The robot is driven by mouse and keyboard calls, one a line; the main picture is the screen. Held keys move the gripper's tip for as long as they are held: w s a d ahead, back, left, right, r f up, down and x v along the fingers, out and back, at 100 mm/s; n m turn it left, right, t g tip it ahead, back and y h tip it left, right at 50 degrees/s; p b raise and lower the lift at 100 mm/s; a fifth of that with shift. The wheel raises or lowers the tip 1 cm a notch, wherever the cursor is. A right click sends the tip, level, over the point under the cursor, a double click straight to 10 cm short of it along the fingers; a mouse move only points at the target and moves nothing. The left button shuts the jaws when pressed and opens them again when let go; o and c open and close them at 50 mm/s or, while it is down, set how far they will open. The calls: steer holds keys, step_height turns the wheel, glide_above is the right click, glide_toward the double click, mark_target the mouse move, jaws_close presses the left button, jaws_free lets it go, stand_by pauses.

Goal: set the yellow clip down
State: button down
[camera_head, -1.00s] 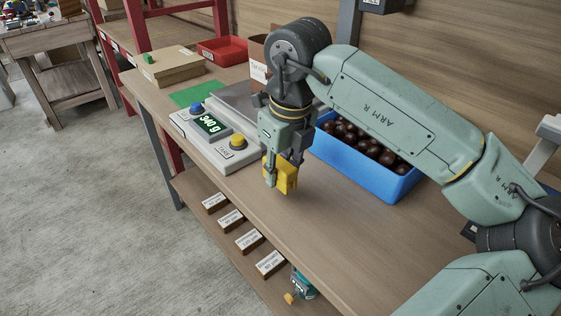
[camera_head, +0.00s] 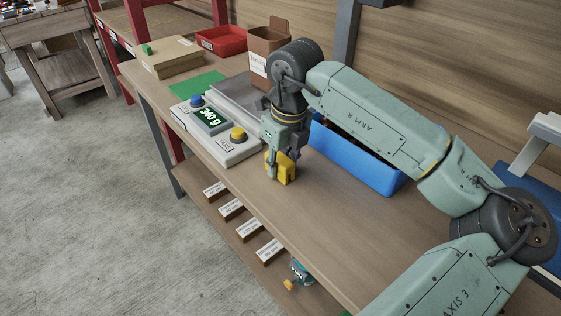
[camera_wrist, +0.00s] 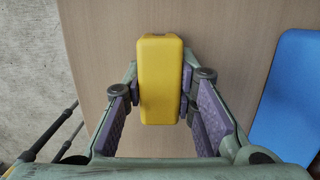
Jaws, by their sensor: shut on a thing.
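The yellow clip (camera_head: 286,169) is a small yellow block at the table's front part, right of the scale's yellow button. In the wrist view the yellow clip (camera_wrist: 160,75) stands lengthwise between the two finger pads. My gripper (camera_head: 279,165) points down and is shut on the clip; its fingers also show in the wrist view (camera_wrist: 160,108). The clip is at or very near the wooden tabletop (camera_head: 330,210); I cannot tell whether its underside touches.
A scale (camera_head: 215,130) reading 340 g stands to the left. A blue crate (camera_head: 372,172) lies behind and right of the gripper, partly hidden by my arm. A brown carton (camera_head: 268,45) and red tray (camera_head: 222,41) stand farther back. Bare tabletop lies in front and right.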

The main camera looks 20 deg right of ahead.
mark_target(286, 162)
steer(key=c, duration=1.3)
jaws_free()
steer(key=shift+r+p, duration=0.25)
steer(key=shift+p, duration=0.15)
steer(key=r, duration=0.4)
steer(key=s+r+b, duration=0.1)
steer(key=r, duration=0.2)
steer(key=r+b, duration=0.1)
steer(key=r, duration=0.3)
steer(key=shift+s+d+r, duration=0.3)
steer(key=shift+s, duration=0.05)
